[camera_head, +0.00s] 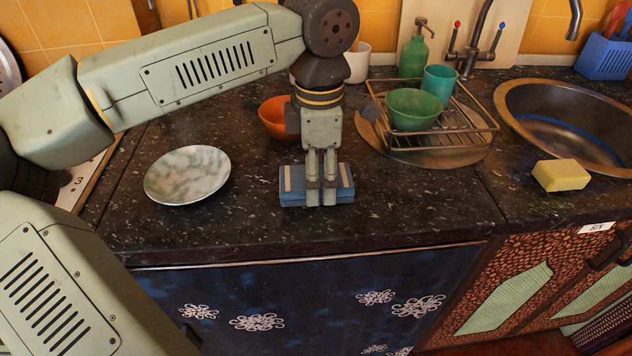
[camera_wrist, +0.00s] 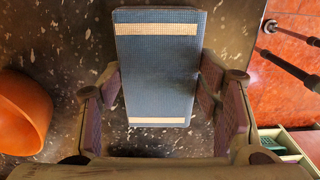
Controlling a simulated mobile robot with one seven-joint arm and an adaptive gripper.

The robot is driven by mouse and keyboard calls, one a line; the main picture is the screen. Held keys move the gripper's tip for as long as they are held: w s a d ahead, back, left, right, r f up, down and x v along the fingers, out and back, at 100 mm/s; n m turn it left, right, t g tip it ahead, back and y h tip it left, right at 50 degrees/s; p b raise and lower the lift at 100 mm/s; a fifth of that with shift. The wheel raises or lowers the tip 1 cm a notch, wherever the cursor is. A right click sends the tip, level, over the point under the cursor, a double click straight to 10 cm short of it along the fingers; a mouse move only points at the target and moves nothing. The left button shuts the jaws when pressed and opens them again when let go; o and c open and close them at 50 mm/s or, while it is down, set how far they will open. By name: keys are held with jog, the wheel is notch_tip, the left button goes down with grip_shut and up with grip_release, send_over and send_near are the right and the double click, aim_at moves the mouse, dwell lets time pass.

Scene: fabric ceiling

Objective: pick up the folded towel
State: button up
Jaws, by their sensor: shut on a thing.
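The folded towel (camera_head: 292,190) is a blue block with pale stripes near its ends. It is at the front middle of the dark counter, and I cannot tell whether it rests on it or is slightly raised. In the wrist view the towel (camera_wrist: 158,65) lies lengthwise between the fingers. My gripper (camera_head: 321,198) points down over the towel and is shut on its middle. In the wrist view my gripper (camera_wrist: 160,78) has one finger against each long side. In the head view the fingers hide the towel's middle.
A marbled plate (camera_head: 187,175) is left of the towel. An orange bowl (camera_head: 274,119) stands close behind my gripper. A wire rack (camera_head: 470,129) with a green bowl (camera_head: 412,108) is behind right. A yellow sponge (camera_head: 561,175) lies by the sink (camera_head: 520,90). Counter right of the towel is clear.

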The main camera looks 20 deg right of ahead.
jog(key=c, duration=0.4)
jog(key=shift+r, duration=0.1)
jog(key=shift+r+b, duration=0.3)
jog(key=shift+r, duration=0.3)
notch_tip(320, 180, up, 2)
jog(key=shift+r+b, duration=0.1)
jog(key=shift+b, duration=0.3)
jog(key=s+a+b, duration=0.1)
jog(key=s+a, duration=0.1)
jog(key=s, duration=0.2)
jog(key=s+a+r+b, duration=0.1)
jog(key=s+a, duration=0.1)
jog(key=s, duration=0.3)
jog(key=s+a+b, duration=0.1)
jog(key=s+a, duration=0.2)
jog(key=s, duration=0.2)
jog(key=shift+s+a+r, duration=0.1)
jog(key=shift+s+r, duration=0.1)
